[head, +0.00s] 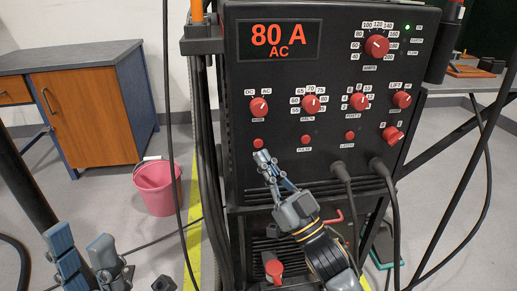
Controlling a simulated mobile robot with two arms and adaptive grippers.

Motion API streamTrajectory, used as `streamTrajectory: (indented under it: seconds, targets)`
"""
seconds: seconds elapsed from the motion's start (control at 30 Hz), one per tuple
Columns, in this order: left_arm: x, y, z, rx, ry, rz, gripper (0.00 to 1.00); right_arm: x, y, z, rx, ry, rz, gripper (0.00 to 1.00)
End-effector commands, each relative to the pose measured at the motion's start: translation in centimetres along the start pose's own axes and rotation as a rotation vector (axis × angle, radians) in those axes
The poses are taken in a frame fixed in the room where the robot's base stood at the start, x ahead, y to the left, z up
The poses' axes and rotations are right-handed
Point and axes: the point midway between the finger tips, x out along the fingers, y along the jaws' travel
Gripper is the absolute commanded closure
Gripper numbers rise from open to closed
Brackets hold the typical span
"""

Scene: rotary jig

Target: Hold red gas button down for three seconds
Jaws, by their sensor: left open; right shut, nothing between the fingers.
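The welding machine's black front panel (232,95) shows a row of three small red buttons. The leftmost red button (258,142) has its label hidden behind my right gripper (263,156), so I cannot read whether it says gas. My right gripper is shut and empty, with its fingertips just below that button in the picture. I cannot tell whether they touch it or whether it is pressed in. My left gripper (81,244) is open and empty at the lower left, well away from the panel.
Other red buttons sit to the right, at PULSE (306,139) and LATCH (350,135). Red knobs (259,107) are above them. Cables (342,173) plug in at the lower right. A pink bucket (157,190) and wooden cabinet (97,119) stand left. The display (279,40) reads 80 A AC.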

Motion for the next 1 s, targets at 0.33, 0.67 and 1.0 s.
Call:
streamTrajectory:
  seconds: [0.33, 0.67, 1.0]
  targets:
    - [-0.1, 0.0, 0.1, 0.000, -0.002, 0.000, 0.58, 1.6, 1.1, 1.1, 0.001, -0.001, 0.000, 1.00]
    - [0.0, 0.0, 0.0, 0.000, 0.000, 0.000, 0.58, 1.6, 1.2, 1.1, 0.001, -0.001, 0.001, 1.00]
    - [0.0, 0.0, -0.1, 0.000, 0.001, 0.000, 0.58, 1.6, 1.2, 1.2, 0.001, -0.001, 0.001, 1.00]
